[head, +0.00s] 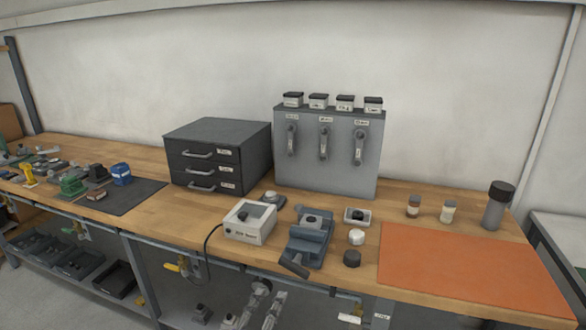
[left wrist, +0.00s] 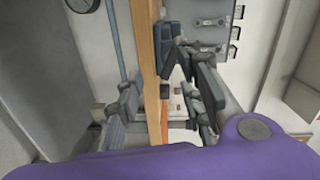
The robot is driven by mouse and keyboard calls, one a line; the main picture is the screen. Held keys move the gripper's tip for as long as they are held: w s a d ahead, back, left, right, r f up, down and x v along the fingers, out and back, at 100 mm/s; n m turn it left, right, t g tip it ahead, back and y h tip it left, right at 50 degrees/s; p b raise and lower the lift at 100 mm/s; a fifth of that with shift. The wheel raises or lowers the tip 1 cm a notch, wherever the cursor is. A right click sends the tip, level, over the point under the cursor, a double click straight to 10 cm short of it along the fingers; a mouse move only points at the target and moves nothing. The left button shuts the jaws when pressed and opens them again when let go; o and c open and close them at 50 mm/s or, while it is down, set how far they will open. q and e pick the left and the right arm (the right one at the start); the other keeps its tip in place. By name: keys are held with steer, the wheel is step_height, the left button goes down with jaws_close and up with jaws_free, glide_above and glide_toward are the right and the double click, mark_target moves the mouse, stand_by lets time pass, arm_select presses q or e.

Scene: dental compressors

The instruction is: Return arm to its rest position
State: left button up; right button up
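My left gripper (head: 267,295) is at the bottom of the head view, in front of and below the front edge of the wooden workbench (head: 340,275). Its two grey fingers stand apart with nothing between them. In the left wrist view my left gripper (left wrist: 160,92) also shows open, with the bench edge (left wrist: 148,60) seen behind the gap. My purple arm casing fills the bottom of that view. My right gripper is in neither view.
A blue-grey vise (head: 309,240) overhangs the bench front just above the left gripper. A white box with a cable (head: 249,222), a drawer unit (head: 217,155), a grey lever cabinet (head: 328,150) and an orange mat (head: 470,265) are on the bench.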

arm_select(q)
steer(key=s+a+f+n+g+y+p, duration=0.1)
steer(key=s+a+f+n, duration=0.3)
steer(key=s, duration=0.8)
steer(key=s+a+f+n+g+y+p, duration=0.2)
steer(key=s+a+f+n+g, duration=0.2)
steer(key=s+f+n, duration=0.4)
steer(key=s+a+f+n+g+y+p, duration=0.1)
steer(key=s+a+f+n, duration=0.5)
steer(key=s, duration=1)
steer(key=shift+s+n+g+p, duration=0.3)
steer(key=shift+n+g+p, duration=0.25)
steer(key=shift+g, duration=0.45)
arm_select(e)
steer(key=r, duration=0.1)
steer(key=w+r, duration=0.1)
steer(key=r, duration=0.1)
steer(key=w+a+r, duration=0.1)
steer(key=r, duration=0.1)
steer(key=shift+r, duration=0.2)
